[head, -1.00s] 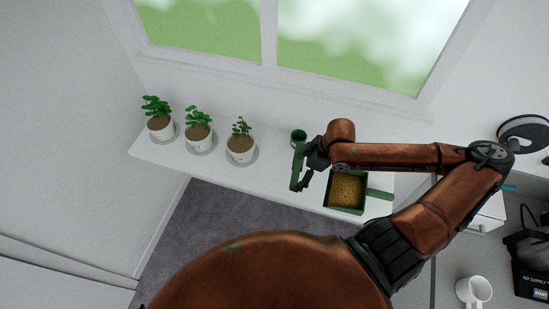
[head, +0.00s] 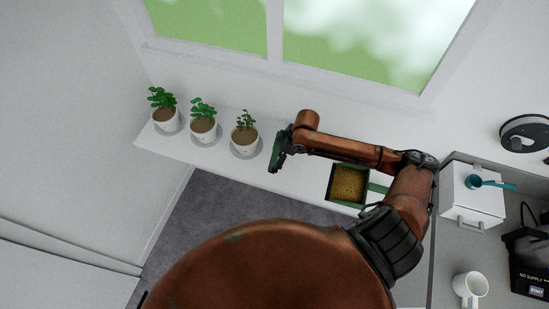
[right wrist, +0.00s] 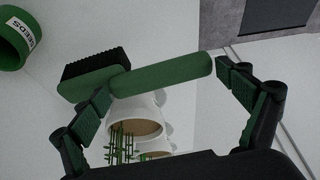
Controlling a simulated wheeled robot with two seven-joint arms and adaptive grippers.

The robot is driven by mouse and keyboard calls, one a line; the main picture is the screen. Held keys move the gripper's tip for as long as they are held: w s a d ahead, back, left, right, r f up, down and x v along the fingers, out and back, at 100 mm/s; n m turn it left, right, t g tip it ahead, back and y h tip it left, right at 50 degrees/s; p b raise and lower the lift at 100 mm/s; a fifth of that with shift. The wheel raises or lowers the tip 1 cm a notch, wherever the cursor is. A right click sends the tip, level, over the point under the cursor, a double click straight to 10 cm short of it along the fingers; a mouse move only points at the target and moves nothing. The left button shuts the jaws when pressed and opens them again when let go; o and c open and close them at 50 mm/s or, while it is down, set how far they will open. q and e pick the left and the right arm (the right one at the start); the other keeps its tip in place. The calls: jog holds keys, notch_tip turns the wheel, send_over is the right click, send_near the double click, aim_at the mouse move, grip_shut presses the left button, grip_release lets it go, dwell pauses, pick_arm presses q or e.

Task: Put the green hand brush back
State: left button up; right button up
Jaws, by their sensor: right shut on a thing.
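The green hand brush (right wrist: 160,75) with black bristles shows in the right wrist view. Its handle lies between the fingers of my right gripper (right wrist: 163,82), which is shut on it. In the head view the right gripper (head: 277,155) holds the brush above the white sill, just right of the potted plants; the brush is hard to separate from the dark fingers there. A green pan (head: 333,184) with yellow-brown grains inside and a green handle sits on the sill to the right, under my forearm. My left gripper is not in view.
Three potted plants (head: 246,138) stand in a row on the white sill (head: 160,150). A green SEEDS pot (right wrist: 15,40) is in the wrist view, hidden in the head view. A white mug (head: 470,288) stands lower right.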

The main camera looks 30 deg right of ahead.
jog(key=shift+w+f, duration=0.2)
jog(key=p+x, duration=0.2)
jog(key=x, duration=0.1)
jog(key=shift+d, duration=0.25)
jog(key=shift+f+p, duration=0.2)
jog(key=shift+p, duration=0.15)
jog(key=shift+f, duration=0.6)
jog(key=o, duration=1)
jog(key=shift+c, duration=0.2)
